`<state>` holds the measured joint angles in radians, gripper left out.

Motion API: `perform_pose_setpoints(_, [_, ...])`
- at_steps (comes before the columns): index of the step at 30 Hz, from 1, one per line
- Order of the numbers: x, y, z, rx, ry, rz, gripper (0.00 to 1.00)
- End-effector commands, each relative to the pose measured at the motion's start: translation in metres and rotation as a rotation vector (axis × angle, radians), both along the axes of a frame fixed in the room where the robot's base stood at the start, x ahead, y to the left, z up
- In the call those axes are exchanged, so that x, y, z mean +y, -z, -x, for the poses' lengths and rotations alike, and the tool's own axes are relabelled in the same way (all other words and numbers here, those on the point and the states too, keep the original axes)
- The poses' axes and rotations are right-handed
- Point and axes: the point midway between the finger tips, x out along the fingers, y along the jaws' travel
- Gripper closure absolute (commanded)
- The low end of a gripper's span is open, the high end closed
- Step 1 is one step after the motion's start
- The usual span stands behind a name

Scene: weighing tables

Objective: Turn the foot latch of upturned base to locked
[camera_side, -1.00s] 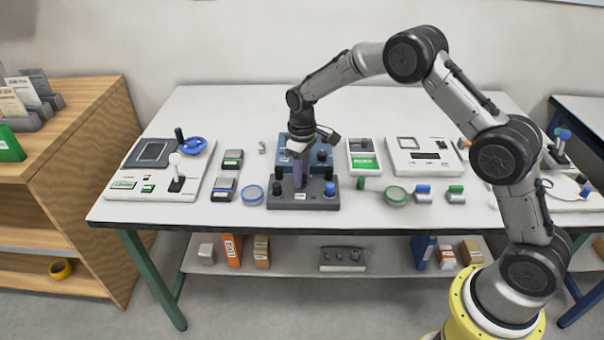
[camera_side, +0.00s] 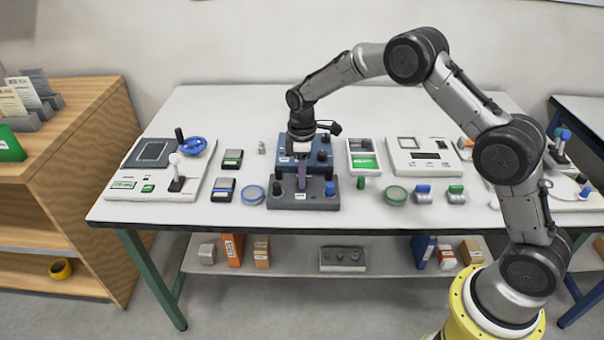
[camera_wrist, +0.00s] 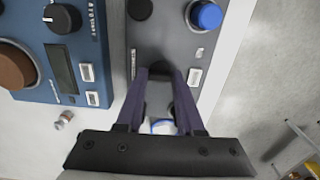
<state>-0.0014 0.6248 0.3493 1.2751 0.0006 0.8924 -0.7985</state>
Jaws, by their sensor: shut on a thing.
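The upturned base (camera_side: 318,203) is a dark grey block near the table's front edge, with black feet and one blue foot (camera_side: 330,189). In the wrist view the base (camera_wrist: 172,25) shows the blue foot (camera_wrist: 205,15) at the top right. My gripper (camera_side: 302,187) points down over the middle of the base. In the wrist view, my gripper's purple fingers (camera_wrist: 161,72) are shut on a dark knob-like part, taken as the foot latch (camera_wrist: 160,67). The fingers hide most of it, so its setting cannot be read.
A blue instrument (camera_side: 322,143) with knobs stands right behind the base; it also shows in the wrist view (camera_wrist: 32,88). A blue ring (camera_side: 253,195) lies to the left, a green-rimmed dish (camera_side: 396,196) and green cylinder (camera_side: 361,183) to the right. The back of the table is clear.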

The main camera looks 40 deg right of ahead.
Motion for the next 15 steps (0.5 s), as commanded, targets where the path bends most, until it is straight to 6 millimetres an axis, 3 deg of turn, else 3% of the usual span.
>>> perform_pose_setpoints(9, [-0.0006, -0.0002, 0.0008, 0.003, -0.004, 0.001, 1.0])
perform_pose_setpoints(10, [-0.0006, -0.0002, 0.0009, 0.003, -0.004, 0.001, 0.62])
perform_pose_setpoints(15, [-0.0005, -0.0001, 0.0005, 0.001, -0.002, 0.001, 0.33])
